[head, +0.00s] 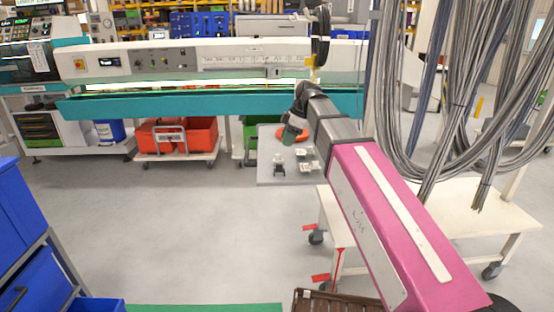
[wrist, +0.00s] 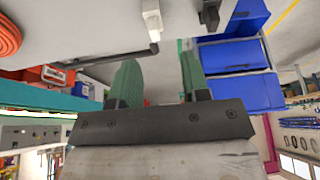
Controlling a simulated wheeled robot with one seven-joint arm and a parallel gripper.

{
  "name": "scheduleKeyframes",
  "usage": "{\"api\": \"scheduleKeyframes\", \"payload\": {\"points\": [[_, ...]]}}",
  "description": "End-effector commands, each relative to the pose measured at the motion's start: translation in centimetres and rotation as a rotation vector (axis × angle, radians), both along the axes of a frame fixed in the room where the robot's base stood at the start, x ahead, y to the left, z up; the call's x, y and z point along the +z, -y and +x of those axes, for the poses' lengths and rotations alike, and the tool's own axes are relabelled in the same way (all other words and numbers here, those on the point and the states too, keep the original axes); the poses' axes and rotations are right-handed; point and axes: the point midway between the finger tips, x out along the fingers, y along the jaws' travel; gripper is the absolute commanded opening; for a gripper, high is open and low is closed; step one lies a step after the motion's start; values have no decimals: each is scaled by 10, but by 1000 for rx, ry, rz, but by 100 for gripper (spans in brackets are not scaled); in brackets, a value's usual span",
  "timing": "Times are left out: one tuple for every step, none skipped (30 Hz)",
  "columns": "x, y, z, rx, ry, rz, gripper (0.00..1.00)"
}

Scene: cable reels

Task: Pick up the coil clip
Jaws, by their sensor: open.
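Several small white and grey clip-like pieces lie on a grey tabletop (head: 265,173) in the head view. One dark-and-white piece (head: 279,168) is at the front left, and pale pieces (head: 308,165) are to its right. I cannot tell which is the coil clip. My gripper (head: 291,133) is above the back of this table, its fingertips small and partly hidden. In the wrist view my gripper (wrist: 158,70) has its two green fingers apart with nothing between them. A white piece (wrist: 152,18) and a dark piece (wrist: 210,14) show beyond the fingers.
An orange coil (wrist: 8,35) lies on the table near my gripper. Hanging grey cables (head: 480,110) and a white cart (head: 480,215) are at the right. Red bins (head: 190,135) stand behind. Blue bins (head: 20,215) are at the left. The floor between is clear.

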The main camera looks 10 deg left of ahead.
Motion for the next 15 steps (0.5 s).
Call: {"api": "scheduleKeyframes", "payload": {"points": [[-8,-3,-2,1,-2,-2,43],[-12,-4,-2,1,-2,-2,43],[-17,-7,-2,1,-2,-2,43],[-21,-9,-3,1,-2,-2,43],[-25,-10,-3,1,-2,-1,43],[-29,-12,-3,1,-2,-2,43],[-32,-13,-3,1,-2,-2,43],[-34,-13,-3,1,-2,-2,43],[-36,-14,-3,1,-2,-1,43],[-37,-15,-3,0,-1,-1,43],[-38,-15,-3,0,-1,-1,43],[-39,-16,-2,0,-1,-1,43],[-41,-17,-2,0,-1,-1,43],[-43,-18,-2,0,-1,-1,43],[-47,-19,-1,0,-1,-1,43]]}}
